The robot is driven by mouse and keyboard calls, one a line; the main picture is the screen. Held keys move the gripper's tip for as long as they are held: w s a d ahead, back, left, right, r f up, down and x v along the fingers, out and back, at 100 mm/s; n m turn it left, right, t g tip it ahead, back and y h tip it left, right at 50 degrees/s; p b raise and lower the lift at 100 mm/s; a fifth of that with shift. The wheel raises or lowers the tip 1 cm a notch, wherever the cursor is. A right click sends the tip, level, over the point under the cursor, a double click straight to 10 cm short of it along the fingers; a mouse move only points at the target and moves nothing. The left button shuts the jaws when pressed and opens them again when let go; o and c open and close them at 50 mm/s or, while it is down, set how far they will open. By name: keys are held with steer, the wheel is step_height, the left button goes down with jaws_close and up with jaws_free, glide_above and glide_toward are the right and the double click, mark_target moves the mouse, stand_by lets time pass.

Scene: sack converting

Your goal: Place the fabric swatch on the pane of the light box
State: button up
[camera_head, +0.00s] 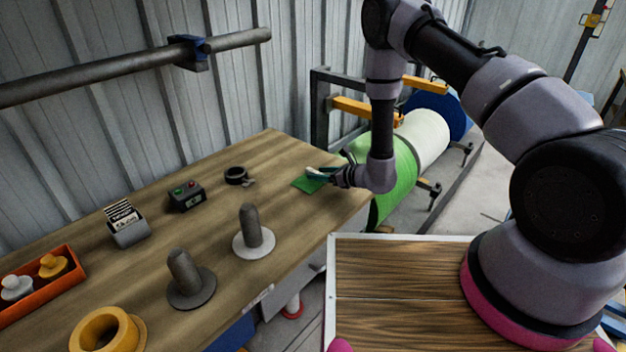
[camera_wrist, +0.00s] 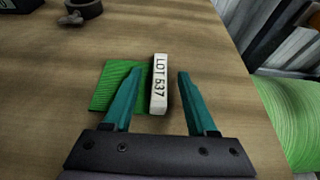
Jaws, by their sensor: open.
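The green fabric swatch (camera_head: 308,184) lies flat near the far right end of the wooden bench. It also shows in the wrist view (camera_wrist: 108,88), left of centre and partly behind my left finger. A white block marked "LOT 537" (camera_wrist: 159,84) sits at the swatch's right edge; I cannot tell whether it rests on the cloth. My gripper (camera_wrist: 160,72) is open, low over the bench, with the block between its teal fingers and nothing visibly gripped. My gripper also shows in the head view (camera_head: 322,174). I cannot make out a light box or its pane in either view.
The bench (camera_head: 225,195) also holds a dark ring (camera_head: 235,175), a button box (camera_head: 186,196), a card holder (camera_head: 128,232), two upright pegs (camera_head: 252,228) (camera_head: 185,275), a yellow ring (camera_head: 100,328) and an orange tray (camera_head: 45,290). A green roll (camera_head: 400,170) stands beyond the bench end.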

steer(key=shift+a, duration=0.1)
steer(key=shift+c, duration=0.3)
jaws_close()
